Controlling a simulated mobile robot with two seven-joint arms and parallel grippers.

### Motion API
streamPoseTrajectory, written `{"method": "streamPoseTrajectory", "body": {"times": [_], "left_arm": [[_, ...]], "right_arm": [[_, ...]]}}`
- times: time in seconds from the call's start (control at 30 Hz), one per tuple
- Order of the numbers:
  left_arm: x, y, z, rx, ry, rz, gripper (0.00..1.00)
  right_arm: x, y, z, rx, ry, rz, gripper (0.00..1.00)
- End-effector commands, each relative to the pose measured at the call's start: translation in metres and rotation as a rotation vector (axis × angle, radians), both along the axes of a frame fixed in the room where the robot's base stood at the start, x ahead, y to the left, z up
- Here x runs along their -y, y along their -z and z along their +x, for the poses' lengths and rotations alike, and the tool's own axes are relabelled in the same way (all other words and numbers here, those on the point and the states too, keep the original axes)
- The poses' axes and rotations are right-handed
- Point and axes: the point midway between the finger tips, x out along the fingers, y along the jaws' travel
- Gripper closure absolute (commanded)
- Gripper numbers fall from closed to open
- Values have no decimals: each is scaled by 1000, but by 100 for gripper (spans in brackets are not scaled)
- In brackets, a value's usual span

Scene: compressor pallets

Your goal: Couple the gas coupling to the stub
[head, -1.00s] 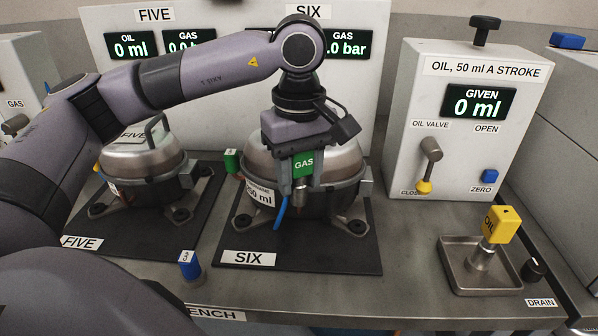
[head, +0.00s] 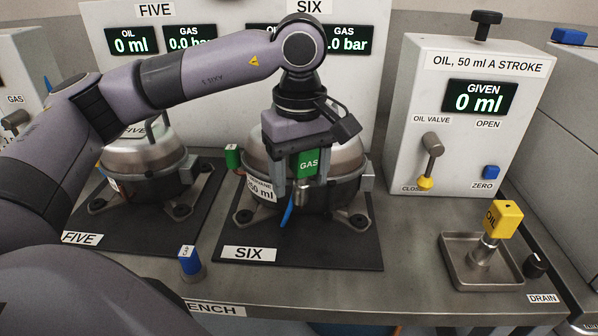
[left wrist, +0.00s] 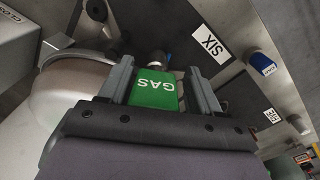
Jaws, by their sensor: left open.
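The green gas coupling (head: 308,164), with a metal nose below it, is at the front of compressor six (head: 347,158). In the head view my left gripper (head: 303,184) is around it, its fingers apart with a gap beside the green body. In the left wrist view the coupling (left wrist: 155,91) lies between the two spread fingers (left wrist: 158,68), its nose pointing away. The stub is hidden behind the coupling and gripper, so I cannot see how the two meet. My right gripper is out of view.
Compressor five (head: 145,160) stands left on its own mat. The yellow oil coupling (head: 495,220) stands in a tray at right. Bare bench lies between mat six and the tray.

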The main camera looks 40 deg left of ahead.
Motion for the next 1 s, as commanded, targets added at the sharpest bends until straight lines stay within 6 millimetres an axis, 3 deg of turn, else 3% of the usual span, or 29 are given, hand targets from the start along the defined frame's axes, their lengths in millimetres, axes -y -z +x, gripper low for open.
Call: {"method": "streamPoseTrajectory", "body": {"times": [0.03,0.2,0.43,1.0], "left_arm": [[-2,1,2,5,-9,2,30],[-1,-36,1,9,-8,1,30],[0,-67,-1,5,-2,1,30],[1,-73,-3,0,2,1,30]], "right_arm": [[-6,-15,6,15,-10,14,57],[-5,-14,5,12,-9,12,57],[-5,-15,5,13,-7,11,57],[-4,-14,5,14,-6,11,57]]}}
